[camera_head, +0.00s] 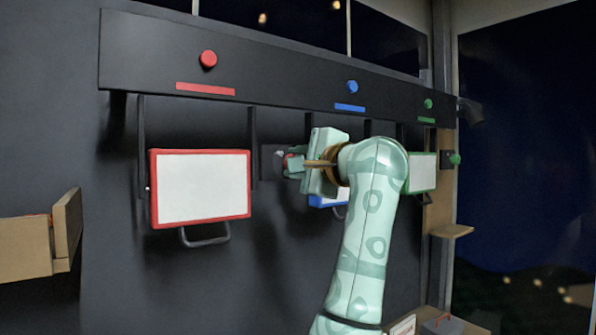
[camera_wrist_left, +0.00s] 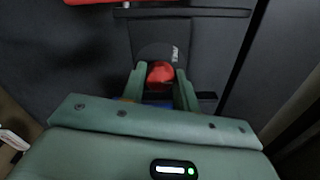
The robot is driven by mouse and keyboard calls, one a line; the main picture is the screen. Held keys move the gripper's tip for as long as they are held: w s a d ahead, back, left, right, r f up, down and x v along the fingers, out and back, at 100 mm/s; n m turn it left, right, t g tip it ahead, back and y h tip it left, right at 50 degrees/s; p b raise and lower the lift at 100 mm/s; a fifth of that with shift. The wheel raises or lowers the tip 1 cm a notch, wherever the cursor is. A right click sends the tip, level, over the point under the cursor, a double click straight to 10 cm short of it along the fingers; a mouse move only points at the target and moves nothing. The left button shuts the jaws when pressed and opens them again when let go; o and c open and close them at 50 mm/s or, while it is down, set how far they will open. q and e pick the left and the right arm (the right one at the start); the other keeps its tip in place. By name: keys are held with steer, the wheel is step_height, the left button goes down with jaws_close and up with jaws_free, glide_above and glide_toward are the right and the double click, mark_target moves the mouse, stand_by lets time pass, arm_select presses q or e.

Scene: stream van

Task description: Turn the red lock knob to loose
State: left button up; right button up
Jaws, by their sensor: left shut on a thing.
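The red lock knob (camera_wrist_left: 160,72) sits on a dark plate (camera_wrist_left: 150,50) with small pale lettering that I cannot read. My left gripper (camera_wrist_left: 160,80) has one finger on each side of the knob and is shut on it. In the head view my left gripper (camera_head: 292,165) is at the wall, just right of the red-framed panel (camera_head: 203,188). There the knob (camera_head: 287,158) is mostly hidden behind the fingers. I cannot tell which way the knob is turned. My right gripper is not in view.
A blue-framed panel (camera_head: 318,201) is partly hidden behind my left arm, with a green-framed panel (camera_head: 424,172) beyond. Red (camera_head: 208,59), blue (camera_head: 352,87) and green (camera_head: 428,104) round pegs line the black rail above. A wooden box (camera_head: 27,248) juts out at left.

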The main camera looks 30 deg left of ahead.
arm_select(q)
steer(key=shift+w+f+n+b, duration=0.15)
steer(key=shift+n+b, duration=0.4)
steer(key=shift+n, duration=1.95)
steer(key=shift+s+f+n+b, duration=0.1)
steer(key=shift+n+b, duration=0.45)
steer(key=shift+n, duration=1.95)
steer(key=o, duration=1)
steer(key=shift+r, duration=0.1)
steer(key=b+v, duration=0.2)
steer(key=v, duration=1.4)
steer(key=shift+d, duration=0.2)
